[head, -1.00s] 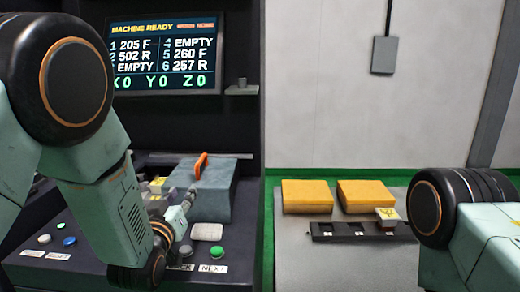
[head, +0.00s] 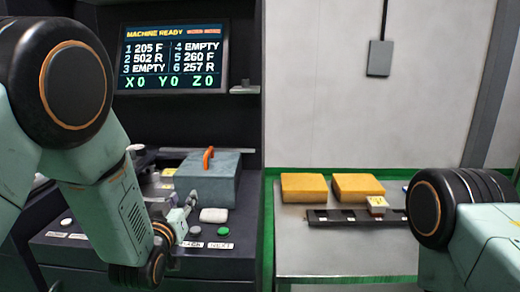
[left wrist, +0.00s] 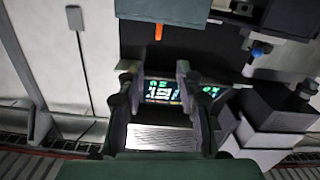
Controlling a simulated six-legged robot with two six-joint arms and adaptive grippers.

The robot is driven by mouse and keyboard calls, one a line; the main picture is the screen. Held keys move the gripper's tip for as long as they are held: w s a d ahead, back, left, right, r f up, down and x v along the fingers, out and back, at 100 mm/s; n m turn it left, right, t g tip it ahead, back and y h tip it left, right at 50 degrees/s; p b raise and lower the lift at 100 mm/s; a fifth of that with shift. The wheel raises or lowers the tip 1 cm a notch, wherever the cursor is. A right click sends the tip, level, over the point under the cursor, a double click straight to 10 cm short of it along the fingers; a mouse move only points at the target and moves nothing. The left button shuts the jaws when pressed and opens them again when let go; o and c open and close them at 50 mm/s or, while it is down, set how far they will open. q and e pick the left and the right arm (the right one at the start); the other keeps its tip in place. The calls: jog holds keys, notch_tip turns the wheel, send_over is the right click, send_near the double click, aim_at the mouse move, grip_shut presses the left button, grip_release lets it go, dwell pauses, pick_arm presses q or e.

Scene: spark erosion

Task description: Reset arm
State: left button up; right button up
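My left arm comes in from the left in the head view. My left gripper (head: 186,214) is small and partly hidden behind its forearm, in front of the blue-grey box (head: 212,185) with an orange handle (head: 208,157). In the left wrist view the left gripper (left wrist: 155,75) has its two fingers apart, with the lit screen showing between them and nothing held. My right arm shows at the right edge of the head view, above the grey table. The right gripper is out of view.
The monitor (head: 170,58) reads MACHINE READY. The console has a green button (head: 224,232) and a white one. The grey table (head: 340,255) carries two yellow blocks (head: 304,187) (head: 358,187) and a black rack (head: 340,216) with a small labelled piece (head: 377,204). The table's front is clear.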

pick_arm(q)
jog(key=s+a+f+m+g, duration=0.1)
jog(key=s+f+g, duration=0.3)
jog(key=s+f, duration=0.5)
jog(key=s+a+f+g, duration=0.2)
jog(key=s+f+g, duration=0.35)
jog(key=f, duration=0.55)
jog(key=s+f+g, duration=0.4)
jog(key=s+f, duration=0.2)
jog(key=s, duration=0.9)
jog(key=s+a+f+g, duration=0.1)
jog(key=s+f+g, duration=0.3)
jog(key=s, duration=1.1)
notch_tip(320, 180, down, 2)
jog(key=shift+f, duration=0.2)
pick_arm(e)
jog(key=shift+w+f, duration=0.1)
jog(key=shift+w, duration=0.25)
pick_arm(q)
jog(key=shift+r+y, duration=0.1)
jog(key=shift+y, duration=0.2)
